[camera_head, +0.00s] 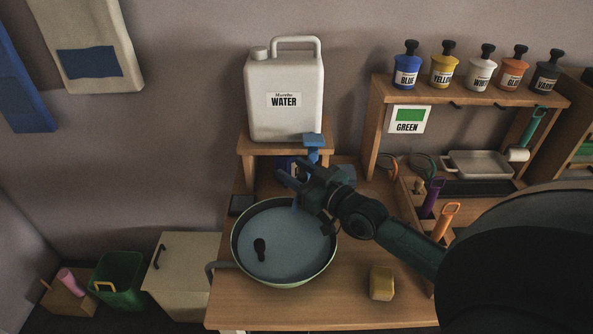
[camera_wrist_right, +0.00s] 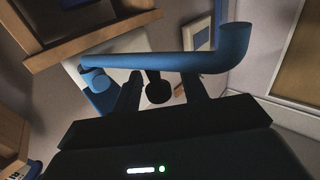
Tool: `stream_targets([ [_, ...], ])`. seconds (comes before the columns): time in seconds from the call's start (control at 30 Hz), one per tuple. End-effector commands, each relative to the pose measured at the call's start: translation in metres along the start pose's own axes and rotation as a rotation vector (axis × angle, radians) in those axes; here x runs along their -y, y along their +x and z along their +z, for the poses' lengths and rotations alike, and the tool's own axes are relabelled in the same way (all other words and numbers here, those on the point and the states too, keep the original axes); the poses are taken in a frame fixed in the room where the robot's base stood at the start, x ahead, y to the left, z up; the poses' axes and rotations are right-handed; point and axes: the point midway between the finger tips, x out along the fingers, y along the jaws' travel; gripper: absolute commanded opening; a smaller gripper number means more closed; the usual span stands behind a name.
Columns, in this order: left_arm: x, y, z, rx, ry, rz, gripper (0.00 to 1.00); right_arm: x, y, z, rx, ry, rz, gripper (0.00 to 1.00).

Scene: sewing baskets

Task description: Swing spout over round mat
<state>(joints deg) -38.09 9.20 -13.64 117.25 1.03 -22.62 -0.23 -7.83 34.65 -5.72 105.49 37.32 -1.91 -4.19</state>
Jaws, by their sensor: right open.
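The blue spout (camera_wrist_right: 165,60) runs across the right wrist view just past my right fingertips, with a bend at its right end. In the head view a blue upper part of the tap (camera_head: 313,141) shows below the water jug; the rest is largely hidden by my gripper. My right gripper (camera_head: 287,178) is open at the spout, above the back rim of the round basin (camera_head: 236,254). In the right wrist view its two fingers (camera_wrist_right: 160,88) point at the pipe; I cannot tell whether they touch it. I cannot make out a round mat. My left gripper is not in view.
A white water jug (camera_head: 285,98) stands on a wooden stand (camera_head: 285,147) behind the basin. A yellow block (camera_head: 382,283) lies on the table (camera_head: 330,311). At the right, a shelf (camera_head: 465,95) holds several labelled bottles. The front of the table is mostly clear.

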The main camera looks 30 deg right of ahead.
Motion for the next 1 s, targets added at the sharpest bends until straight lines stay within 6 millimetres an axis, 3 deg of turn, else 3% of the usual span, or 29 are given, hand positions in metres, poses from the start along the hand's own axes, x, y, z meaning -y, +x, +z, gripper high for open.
stream_targets([
  [0.17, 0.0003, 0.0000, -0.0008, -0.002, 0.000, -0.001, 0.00, 0.0001, -0.0001, 0.0002, 0.000, 0.001, 0.000, 0.43],
  [0.7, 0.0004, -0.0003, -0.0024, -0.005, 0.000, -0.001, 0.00, 0.0001, -0.0003, 0.0001, 0.000, 0.001, 0.000, 0.00],
  [1.0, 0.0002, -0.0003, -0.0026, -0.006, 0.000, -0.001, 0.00, -0.0001, -0.0006, 0.0001, 0.000, 0.000, 0.000, 0.00],
])
